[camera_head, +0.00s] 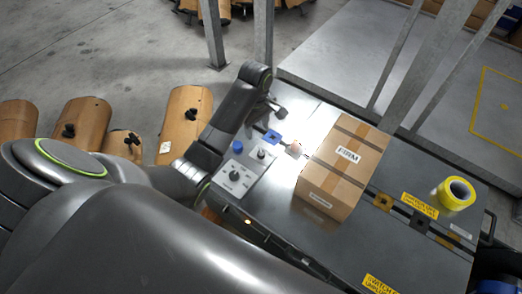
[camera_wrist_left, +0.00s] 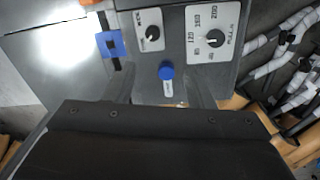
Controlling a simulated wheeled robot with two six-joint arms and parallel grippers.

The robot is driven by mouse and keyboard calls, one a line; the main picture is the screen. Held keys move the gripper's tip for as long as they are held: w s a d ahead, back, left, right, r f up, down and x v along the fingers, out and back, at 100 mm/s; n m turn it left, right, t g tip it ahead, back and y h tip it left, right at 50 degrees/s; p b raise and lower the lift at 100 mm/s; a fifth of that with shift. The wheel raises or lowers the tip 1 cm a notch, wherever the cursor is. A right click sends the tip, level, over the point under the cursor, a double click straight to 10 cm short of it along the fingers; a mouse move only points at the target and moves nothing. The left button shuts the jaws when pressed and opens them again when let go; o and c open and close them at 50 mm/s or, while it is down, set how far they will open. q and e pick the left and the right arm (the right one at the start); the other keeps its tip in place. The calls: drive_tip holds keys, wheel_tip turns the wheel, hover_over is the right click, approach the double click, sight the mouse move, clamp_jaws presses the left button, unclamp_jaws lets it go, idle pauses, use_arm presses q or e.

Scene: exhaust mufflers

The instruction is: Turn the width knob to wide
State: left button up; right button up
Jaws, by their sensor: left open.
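A control panel (camera_head: 243,180) on the machine carries a larger black dial (camera_head: 236,175) and a smaller black knob (camera_head: 262,154). The left wrist view shows the larger dial (camera_wrist_left: 215,38) on a white plate with numbers, and the smaller knob (camera_wrist_left: 151,34) on its own white plate. The lettering is too small to tell surely which is the width knob. A blue button (camera_wrist_left: 166,71) lies nearer the jaws. My left gripper (camera_wrist_left: 160,88) is open and empty, apart from both knobs; in the head view (camera_head: 275,108) it is partly hidden. My right gripper is out of view.
A taped cardboard box (camera_head: 343,165) stands on the machine right of the panel. A blue clip (camera_head: 271,136) sits beyond the knobs. Brown mufflers (camera_head: 184,122) lie at left; metal posts (camera_head: 263,35) rise behind.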

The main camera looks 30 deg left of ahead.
sight(261, 152)
use_arm(q)
drive_tip(key=shift+n, duration=0.6)
drive_tip(key=f, duration=0.5)
drive_tip(key=w+f, duration=0.1)
drive_tip(key=f, duration=0.9)
drive_tip(key=shift+w+d+f+b, duration=0.2)
drive_tip(key=shift+w+b, duration=0.15)
drive_tip(key=shift+b, duration=0.05)
drive_tip(key=c, duration=1)
